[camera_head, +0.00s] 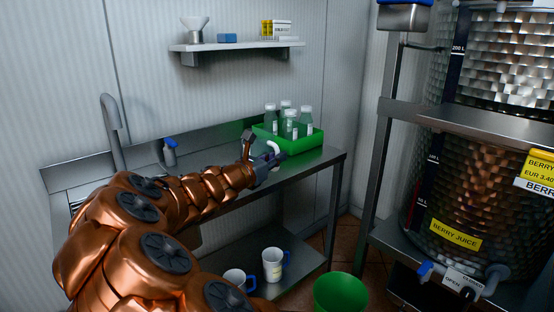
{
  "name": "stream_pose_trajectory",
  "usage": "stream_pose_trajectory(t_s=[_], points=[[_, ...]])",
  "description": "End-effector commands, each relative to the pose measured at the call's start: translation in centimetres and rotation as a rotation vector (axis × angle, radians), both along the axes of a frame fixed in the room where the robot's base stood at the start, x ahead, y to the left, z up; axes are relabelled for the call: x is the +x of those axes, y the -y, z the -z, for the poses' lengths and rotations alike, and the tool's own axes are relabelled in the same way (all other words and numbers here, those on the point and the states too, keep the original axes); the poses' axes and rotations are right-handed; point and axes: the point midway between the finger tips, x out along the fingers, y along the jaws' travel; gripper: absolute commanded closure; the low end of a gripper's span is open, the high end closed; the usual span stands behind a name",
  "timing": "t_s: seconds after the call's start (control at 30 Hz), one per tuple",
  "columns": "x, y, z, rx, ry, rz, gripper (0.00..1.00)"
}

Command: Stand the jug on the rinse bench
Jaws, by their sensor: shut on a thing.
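My gripper (268,161) is over the right part of the steel rinse bench (315,165), in front of the green crate. It is shut on a white thing (273,147), which looks like the jug. The gripper and arm hide most of it, so its handle, tilt and whether its base touches the bench top cannot be told. Two more white jugs with blue handles stand on the bench's lower shelf: one (272,266) shows whole, the other (234,276) is partly hidden by my arm.
A green crate (306,146) with several clear bottles stands at the bench's back right. A spray bottle (169,153) and a tap (113,130) are further left. A green bucket (340,294) is on the floor. A steel tank (455,185) stands right. A wall shelf (237,46) hangs above.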

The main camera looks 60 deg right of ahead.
Motion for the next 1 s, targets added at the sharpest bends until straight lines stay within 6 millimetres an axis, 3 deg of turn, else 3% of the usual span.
stream_pose_trajectory(t_s=[0.2, 0.4, 0.77, 1.0], points=[[1.9, 3.7, 0.5, 0.001, 0.002, 0.004, 1.00], [3.6, 6.1, 0.7, 0.002, 0.002, 0.000, 1.00], [4.6, 7.8, 0.9, 0.000, 0.002, 0.000, 1.00], [4.5, 7.6, 4.2, -0.001, -0.001, 0.001, 1.00]])
